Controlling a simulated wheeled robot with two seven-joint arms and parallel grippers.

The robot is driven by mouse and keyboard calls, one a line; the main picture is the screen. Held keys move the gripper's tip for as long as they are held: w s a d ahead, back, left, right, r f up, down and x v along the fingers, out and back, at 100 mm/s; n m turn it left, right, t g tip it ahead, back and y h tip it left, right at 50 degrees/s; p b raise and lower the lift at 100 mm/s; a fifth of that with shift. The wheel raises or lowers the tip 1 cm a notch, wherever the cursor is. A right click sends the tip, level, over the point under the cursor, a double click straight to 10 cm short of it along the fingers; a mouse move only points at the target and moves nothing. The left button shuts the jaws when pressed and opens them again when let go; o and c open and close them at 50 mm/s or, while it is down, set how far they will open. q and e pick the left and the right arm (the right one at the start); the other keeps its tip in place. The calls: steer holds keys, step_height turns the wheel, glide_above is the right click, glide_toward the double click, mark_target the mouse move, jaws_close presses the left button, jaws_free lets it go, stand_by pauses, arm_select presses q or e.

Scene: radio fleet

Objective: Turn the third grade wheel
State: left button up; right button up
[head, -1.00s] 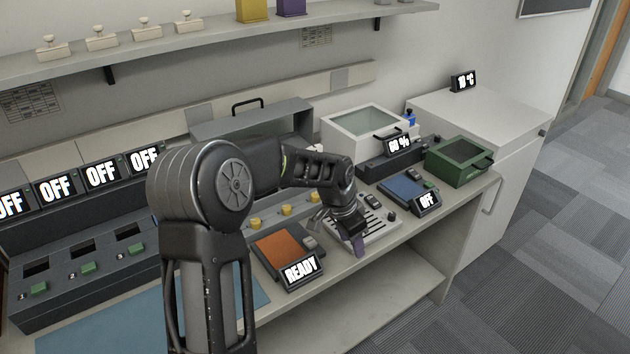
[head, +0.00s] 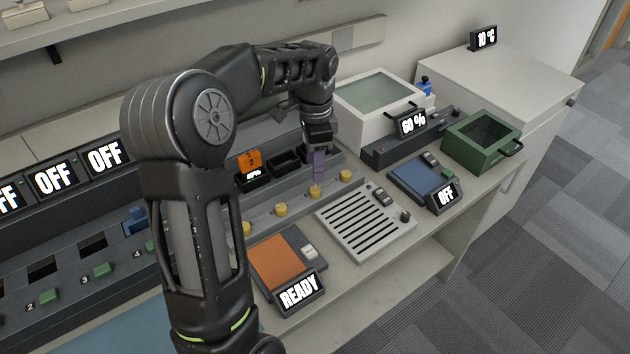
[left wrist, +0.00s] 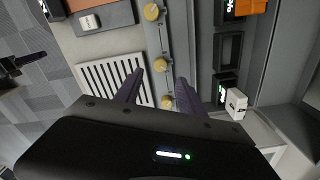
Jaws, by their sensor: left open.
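The grade wheels are yellow knobs in a row along the front of a grey unit. The third wheel from the left (head: 315,191) stands directly below my left gripper (head: 318,178). In the left wrist view, that wheel (left wrist: 160,64) shows between the tips of the spread purple fingers (left wrist: 160,76). The gripper is open and empty; I cannot tell whether a finger touches the wheel. The second wheel (head: 281,209) and the fourth wheel (head: 345,175) stand on either side. The first wheel (head: 246,228) is partly behind my left arm. A dark shape, probably my right gripper (left wrist: 22,66), shows at the left wrist view's edge.
An orange block (head: 249,161) sits in the unit behind the wheels. A slotted grille plate (head: 362,222) and a READY device (head: 275,262) lie in front. A white glass-topped box (head: 345,110), blue pad (head: 415,178) and green box (head: 478,140) stand to the right.

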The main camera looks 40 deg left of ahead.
mark_target(315, 189)
arm_select(q)
steer(key=shift+f+p, duration=0.4)
steer(key=shift+f, duration=3.55)
jaws_close()
